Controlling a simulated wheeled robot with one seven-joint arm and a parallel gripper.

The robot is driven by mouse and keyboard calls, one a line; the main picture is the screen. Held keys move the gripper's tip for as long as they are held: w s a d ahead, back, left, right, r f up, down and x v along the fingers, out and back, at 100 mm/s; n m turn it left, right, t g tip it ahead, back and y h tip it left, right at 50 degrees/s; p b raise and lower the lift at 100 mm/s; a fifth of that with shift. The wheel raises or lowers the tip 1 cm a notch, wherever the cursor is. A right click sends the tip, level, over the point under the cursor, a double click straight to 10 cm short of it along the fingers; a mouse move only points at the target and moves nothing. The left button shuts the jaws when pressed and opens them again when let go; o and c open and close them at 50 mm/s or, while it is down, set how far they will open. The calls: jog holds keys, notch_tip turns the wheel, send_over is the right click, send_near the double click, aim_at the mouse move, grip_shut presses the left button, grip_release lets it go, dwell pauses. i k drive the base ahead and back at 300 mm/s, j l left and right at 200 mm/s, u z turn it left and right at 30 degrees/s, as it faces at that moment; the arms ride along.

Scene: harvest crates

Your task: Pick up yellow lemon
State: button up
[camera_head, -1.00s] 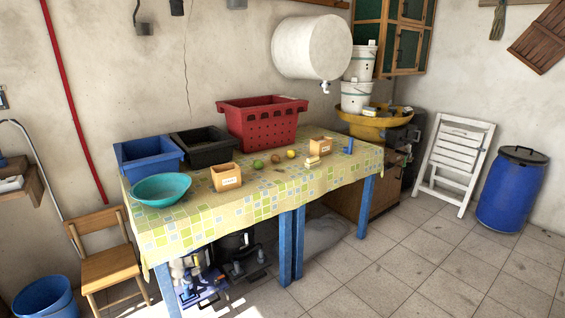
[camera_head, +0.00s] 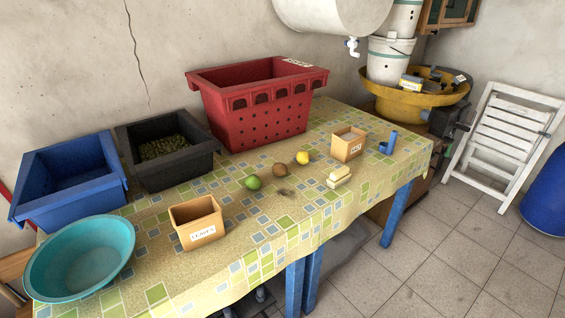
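The yellow lemon (camera_head: 302,158) lies on the table's patterned cloth (camera_head: 240,215), right of the middle of the view. A brown round fruit (camera_head: 280,170) is just to its left, and a green lime (camera_head: 253,183) is further left. A box labelled SALT (camera_head: 348,145) stands to the right of the lemon. My gripper is not in view.
A red crate (camera_head: 260,120), a black crate (camera_head: 165,175) with green contents and a blue crate (camera_head: 75,195) line the back. A teal basin (camera_head: 80,258), a LEAVES box (camera_head: 197,222), pale blocks (camera_head: 339,177) and a blue item (camera_head: 388,143) share the table. Floor tiles (camera_head: 440,255) are clear.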

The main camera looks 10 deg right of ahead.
aim_at(303, 157)
jog(key=i, duration=0.4)
jog(key=i+j+u, duration=0.25)
jog(key=i, duration=0.3)
jog(key=i+u, duration=0.2)
jog(key=i, duration=0.35)
jog(key=l+u, duration=0.1)
jog(key=u, duration=0.7)
jog(key=i+l, duration=0.3)
jog(key=l, duration=0.2)
